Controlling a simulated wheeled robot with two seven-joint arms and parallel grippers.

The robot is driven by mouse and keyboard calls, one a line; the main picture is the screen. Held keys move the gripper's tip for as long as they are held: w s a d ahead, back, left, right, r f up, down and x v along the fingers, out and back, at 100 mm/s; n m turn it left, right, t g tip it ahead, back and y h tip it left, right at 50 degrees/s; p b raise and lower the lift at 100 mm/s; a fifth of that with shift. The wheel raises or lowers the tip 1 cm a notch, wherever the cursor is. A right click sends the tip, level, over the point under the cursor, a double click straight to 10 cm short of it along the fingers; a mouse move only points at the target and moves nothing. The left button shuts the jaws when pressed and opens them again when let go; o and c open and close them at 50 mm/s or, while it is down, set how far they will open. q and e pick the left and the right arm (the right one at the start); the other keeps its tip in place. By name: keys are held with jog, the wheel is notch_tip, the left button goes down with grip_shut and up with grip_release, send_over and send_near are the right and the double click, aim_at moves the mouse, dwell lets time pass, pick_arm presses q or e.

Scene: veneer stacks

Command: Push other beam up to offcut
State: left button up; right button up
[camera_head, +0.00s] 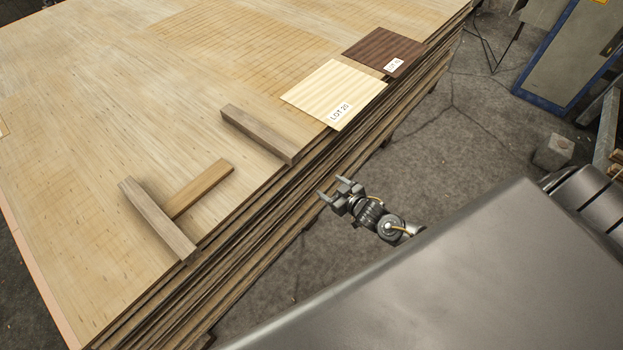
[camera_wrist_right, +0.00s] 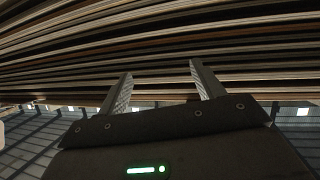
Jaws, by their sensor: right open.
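A grey-brown beam (camera_head: 258,134) lies on the top sheet of the veneer stack, one end at the stack's near edge. A second, similar beam (camera_head: 158,220) lies to its left, roughly parallel. A shorter, warmer brown offcut (camera_head: 199,189) lies between them. Its left end appears to touch the left beam; its right end is apart from the right beam, with bare veneer between. My right gripper (camera_head: 331,190) is open and empty, off the stack's near side. In the right wrist view its fingers (camera_wrist_right: 160,70) point at the layered stack edge. My left gripper is not in view.
The veneer stack (camera_head: 90,110) fills the left and middle. A pale sample sheet (camera_head: 325,88) labelled LOT 25 and a dark sheet (camera_head: 375,47) lie right of the right beam. Grey floor separates the stack from a blue-edged cabinet (camera_head: 565,55).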

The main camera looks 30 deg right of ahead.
jog(key=w+a+r+t+y+b, duration=0.2)
jog(key=w+a+r+y+b, duration=0.15)
jog(key=r, duration=0.35)
jog(key=n+t+y+b, duration=0.1)
send_near(284, 147)
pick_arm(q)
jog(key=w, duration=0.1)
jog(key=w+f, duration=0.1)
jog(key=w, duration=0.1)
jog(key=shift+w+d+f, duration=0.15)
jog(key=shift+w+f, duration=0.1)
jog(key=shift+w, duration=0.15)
pick_arm(e)
jog(key=shift+s+d+f, duration=0.3)
jog(key=shift+s, duration=0.05)
jog(key=x, duration=1.1)
jog(key=shift+r+b, duration=0.2)
jog(key=shift+b, duration=0.1)
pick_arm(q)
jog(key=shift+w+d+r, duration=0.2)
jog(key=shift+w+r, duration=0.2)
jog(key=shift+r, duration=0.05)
pick_arm(e)
jog(key=shift+s, duration=0.1)
jog(key=shift+c, duration=0.5)
jog(key=c, duration=1.2)
